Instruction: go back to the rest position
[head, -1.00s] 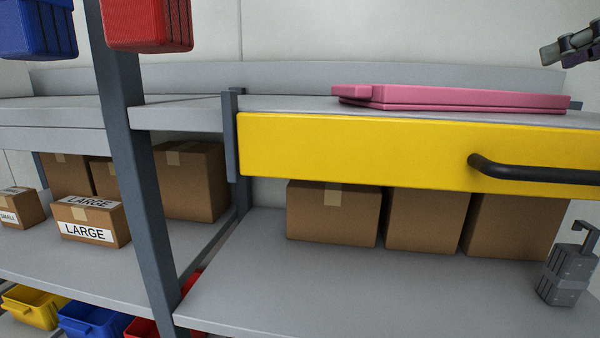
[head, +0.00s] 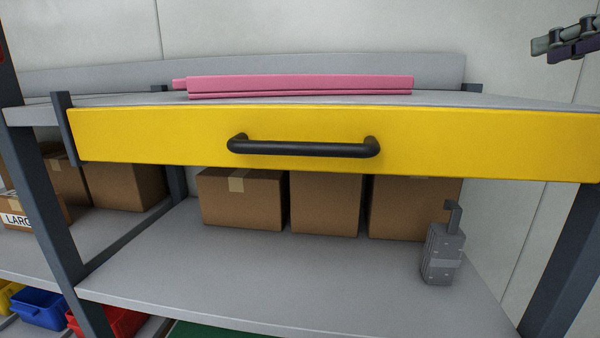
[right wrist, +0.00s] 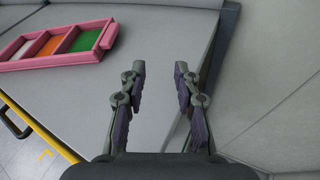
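My right gripper (head: 566,44) shows at the upper right edge of the head view, raised above the shelf top. In the right wrist view its two fingers (right wrist: 160,80) are apart with nothing between them, above the grey shelf top. My left gripper is not in view.
A yellow drawer front (head: 190,137) with a black handle (head: 305,148) spans the shelf. A pink tray (head: 300,87) lies on top; its coloured compartments show in the right wrist view (right wrist: 60,45). Cardboard boxes (head: 325,204) and a grey device (head: 442,250) stand below.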

